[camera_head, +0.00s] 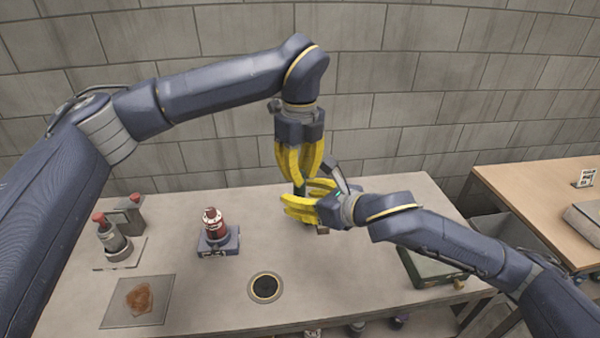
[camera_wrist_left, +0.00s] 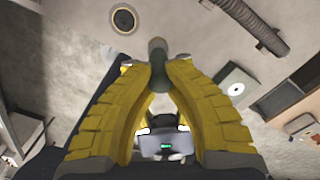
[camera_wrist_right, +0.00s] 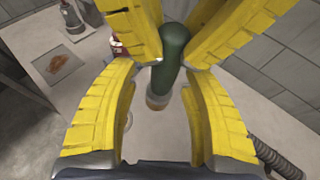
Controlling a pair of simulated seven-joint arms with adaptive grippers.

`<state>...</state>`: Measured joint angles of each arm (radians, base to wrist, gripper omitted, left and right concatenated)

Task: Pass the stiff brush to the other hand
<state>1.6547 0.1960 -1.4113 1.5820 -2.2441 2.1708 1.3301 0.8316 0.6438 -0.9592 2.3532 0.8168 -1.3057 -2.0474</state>
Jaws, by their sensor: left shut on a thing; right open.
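The stiff brush has a dark green handle (camera_wrist_right: 173,45) and a tan, brownish end (camera_wrist_right: 157,100). My left gripper (camera_head: 300,172) points down and is shut on the brush, with its yellow fingers closed around the handle. The brush also shows between those fingertips in the left wrist view (camera_wrist_left: 158,65). My right gripper (camera_head: 290,206) comes in from the right, just below the left fingers. Its yellow fingers are open, one on each side of the brush's lower part in the right wrist view. In the head view, the fingers hide most of the brush.
A red-and-white bottle (camera_head: 212,220) stands on a blue block (camera_head: 218,242). A red-topped bottle (camera_head: 113,238) stands at the left. A stained square plate (camera_head: 115,315) lies in front. A round black-centred disc (camera_head: 265,287) and a green case (camera_head: 430,268) are on the table. A wooden side table (camera_head: 530,190) stands right.

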